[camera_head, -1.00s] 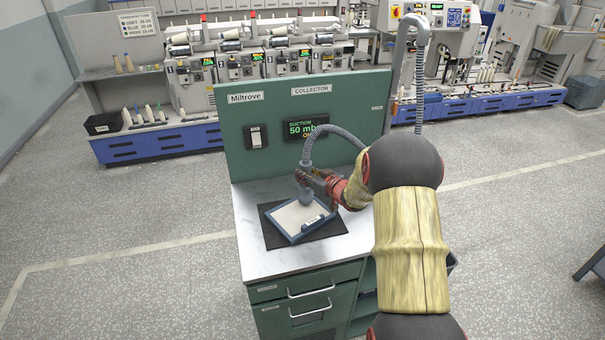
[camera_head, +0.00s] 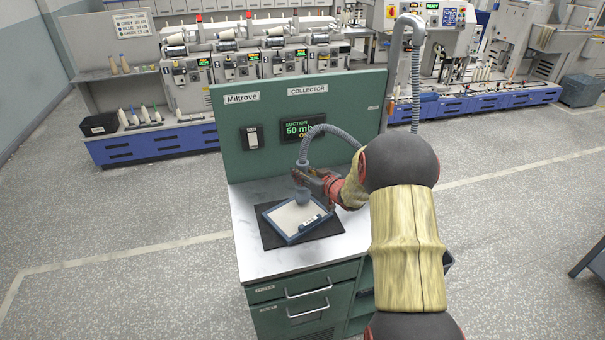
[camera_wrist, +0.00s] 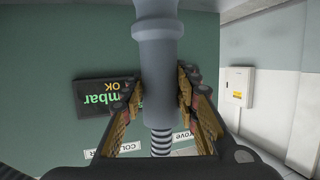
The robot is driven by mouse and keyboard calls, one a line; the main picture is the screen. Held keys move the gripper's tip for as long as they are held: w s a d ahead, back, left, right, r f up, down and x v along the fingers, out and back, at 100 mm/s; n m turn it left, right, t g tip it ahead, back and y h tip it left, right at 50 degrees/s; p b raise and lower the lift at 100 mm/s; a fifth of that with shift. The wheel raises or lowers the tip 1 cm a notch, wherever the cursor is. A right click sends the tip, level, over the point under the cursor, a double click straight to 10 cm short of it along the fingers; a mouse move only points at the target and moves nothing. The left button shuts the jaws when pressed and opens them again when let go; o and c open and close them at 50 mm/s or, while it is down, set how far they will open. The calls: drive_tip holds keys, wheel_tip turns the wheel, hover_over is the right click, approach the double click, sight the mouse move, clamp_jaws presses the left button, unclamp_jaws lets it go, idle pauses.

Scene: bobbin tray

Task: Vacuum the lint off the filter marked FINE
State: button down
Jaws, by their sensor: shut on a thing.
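My gripper (camera_head: 315,183) is shut on the grey suction nozzle (camera_head: 304,197) of a ribbed hose (camera_head: 338,133). In the wrist view the nozzle (camera_wrist: 157,80) runs between both fingers of my gripper (camera_wrist: 158,108). The filter (camera_head: 290,217), a pale panel in a blue-grey frame, lies on a dark mat (camera_head: 322,232) on the bench. The nozzle's mouth is over the filter's far part; I cannot tell if it touches. A small label on the frame's near right edge is too small to read. No lint can be made out.
The green collector panel (camera_head: 290,166) stands behind the bench top (camera_head: 258,264). Its display (camera_head: 302,127) reads suction 50 mbar, OK; it also shows in the wrist view (camera_wrist: 103,93). A switch (camera_head: 252,137) is left of it. The bench top's front strip is clear.

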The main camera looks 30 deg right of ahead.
sight(303, 163)
drive_tip(key=shift+r+p, duration=2.35)
drive_tip(key=shift+r, duration=0.65)
